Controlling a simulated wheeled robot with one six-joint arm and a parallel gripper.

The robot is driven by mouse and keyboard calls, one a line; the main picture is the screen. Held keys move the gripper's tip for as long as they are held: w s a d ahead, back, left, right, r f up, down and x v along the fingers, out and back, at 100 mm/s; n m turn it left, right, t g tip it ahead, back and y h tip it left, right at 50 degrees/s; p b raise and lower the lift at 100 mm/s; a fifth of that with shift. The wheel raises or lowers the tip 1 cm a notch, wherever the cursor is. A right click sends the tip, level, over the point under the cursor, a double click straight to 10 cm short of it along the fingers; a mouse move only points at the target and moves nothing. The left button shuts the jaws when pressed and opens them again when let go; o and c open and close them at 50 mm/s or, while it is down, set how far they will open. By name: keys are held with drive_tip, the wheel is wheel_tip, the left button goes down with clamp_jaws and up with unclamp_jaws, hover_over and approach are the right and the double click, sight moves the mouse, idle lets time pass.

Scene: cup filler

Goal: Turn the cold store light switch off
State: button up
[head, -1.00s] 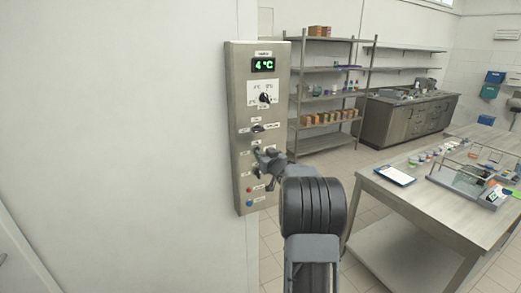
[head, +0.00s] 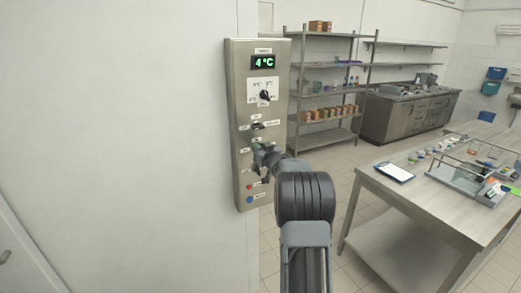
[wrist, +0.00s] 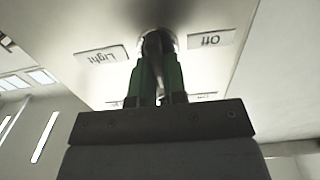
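The steel control panel (head: 241,130) is fixed to the white wall, with a green 4 °C display at its top. My gripper (head: 262,155) is at the panel below the upper controls and covers the light switch in the head view. In the wrist view my gripper's green fingers (wrist: 159,76) stand close together, one on each side of the dark light switch lever (wrist: 155,45), and look shut on it. The Light label (wrist: 101,57) and the Off label (wrist: 211,39) appear upside down on either side. Which way the lever points is hard to tell.
A temperature dial (head: 264,95) and another switch (head: 258,126) sit above my gripper. Red and blue buttons (head: 249,199) sit below it. A steel table (head: 410,197) with a clipboard stands to the right, and shelves (head: 325,90) stand behind.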

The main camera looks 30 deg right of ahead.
clamp_jaws()
drive_tip(key=shift+d, duration=0.1)
drive_tip(key=shift+f+n+b, duration=0.1)
drive_tip(key=shift+n+b, duration=0.2)
drive_tip(key=shift+b, duration=0.1)
drive_tip(key=shift+w+a+f+n+b, duration=0.1)
drive_tip(key=shift+a+f+n+b, duration=0.15)
drive_tip(key=shift+n+b, duration=2.25)
drive_tip(key=shift+s+a+f+n+b, duration=0.1)
drive_tip(key=shift+a+n+b, duration=0.1)
drive_tip(key=shift+n+b, duration=2.3)
drive_tip(key=shift+w+a+f+n+b, duration=0.2)
drive_tip(key=shift+n+b, duration=1.2)
drive_tip(key=shift+n, duration=2.2)
drive_tip(key=shift+s, duration=0.1)
drive_tip(key=o, duration=0.6)
unclamp_jaws()
drive_tip(key=shift+c, duration=0.2)
drive_tip(key=shift+s, duration=0.1)
